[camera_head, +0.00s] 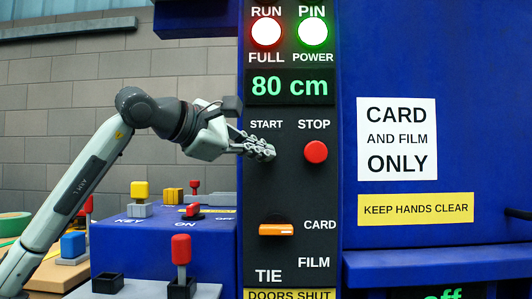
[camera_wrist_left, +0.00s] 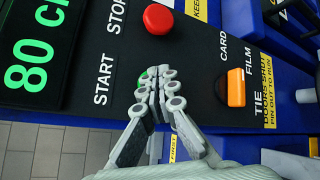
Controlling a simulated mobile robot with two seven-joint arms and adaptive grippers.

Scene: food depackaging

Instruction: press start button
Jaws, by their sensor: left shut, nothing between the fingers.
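The dark control panel (camera_head: 290,197) carries the printed word START (camera_head: 266,125) above my left gripper (camera_head: 264,150). The gripper is shut and empty, with its fingertips at the panel face just below that word. In the left wrist view, a sliver of the green start button (camera_wrist_left: 151,72) shows beside the shut fingertips (camera_wrist_left: 160,88), which hide most of it. I cannot tell whether they touch or press it. In the head view the button is hidden behind the fingers. My right gripper is not in view.
A red stop button (camera_head: 316,152) sits just right of the fingertips, and an orange selector (camera_head: 277,229) is below. A display (camera_head: 289,86) reads 80 cm. A blue ledge (camera_head: 165,243) with several small switches and blocks is at the lower left.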

